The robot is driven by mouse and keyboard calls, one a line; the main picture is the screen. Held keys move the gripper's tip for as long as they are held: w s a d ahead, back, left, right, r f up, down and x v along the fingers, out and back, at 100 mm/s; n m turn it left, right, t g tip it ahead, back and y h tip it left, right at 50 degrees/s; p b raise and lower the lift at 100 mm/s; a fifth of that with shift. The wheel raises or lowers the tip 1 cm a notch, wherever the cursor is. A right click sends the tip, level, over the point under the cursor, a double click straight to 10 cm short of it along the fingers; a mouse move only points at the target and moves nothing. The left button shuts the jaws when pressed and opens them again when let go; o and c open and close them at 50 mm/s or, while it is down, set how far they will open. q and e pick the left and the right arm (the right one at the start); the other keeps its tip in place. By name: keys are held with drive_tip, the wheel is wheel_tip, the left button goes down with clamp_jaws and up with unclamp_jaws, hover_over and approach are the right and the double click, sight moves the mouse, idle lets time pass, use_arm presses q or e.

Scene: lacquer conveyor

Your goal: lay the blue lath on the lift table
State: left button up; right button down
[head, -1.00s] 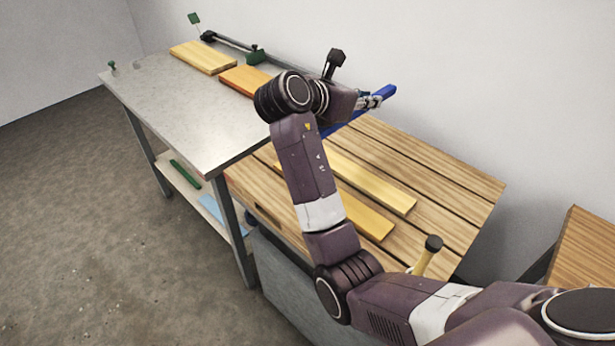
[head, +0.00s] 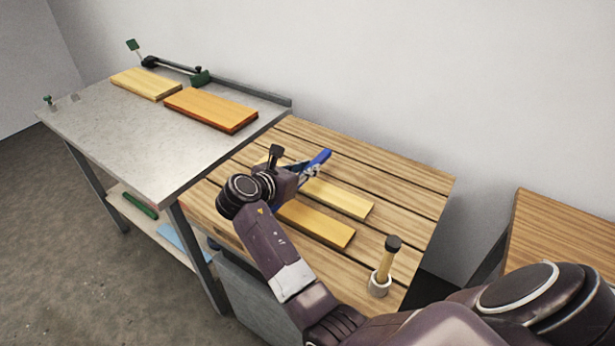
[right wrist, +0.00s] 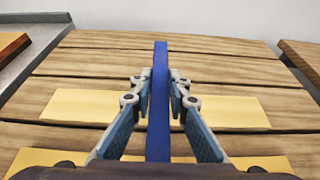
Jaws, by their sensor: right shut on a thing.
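My right gripper (right wrist: 159,95) is shut on the blue lath (right wrist: 160,90), which runs lengthwise away from the wrist between the two fingers. In the head view the lath's far end (head: 320,158) shows past the gripper; my wrist hides the rest. The lath is over the slatted wooden table (head: 405,190), which appears to be the lift table. I cannot tell how far it is above the slats. Two yellow boards lie flat on that table, a pale one (head: 340,198) and a deeper yellow one (head: 318,224), crossing beneath the lath. My left gripper is not in view.
A metal bench (head: 145,135) adjoins at left, carrying a pale board (head: 146,84), an orange board (head: 210,109) and a rail with green fittings (head: 198,76). A holder with a black-topped handle (head: 386,262) stands at the slatted table's front right. Another wooden surface (head: 560,235) is at right.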

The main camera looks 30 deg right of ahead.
sight(308, 185)
wheel_tip(308, 185, down, 3)
drive_tip(key=shift+r, duration=0.1)
drive_tip(key=shift+f, duration=0.25)
drive_tip(key=shift+f, duration=0.15)
drive_tip(key=c, duration=1.8)
unclamp_jaws()
drive_tip(key=shift+c, duration=0.2)
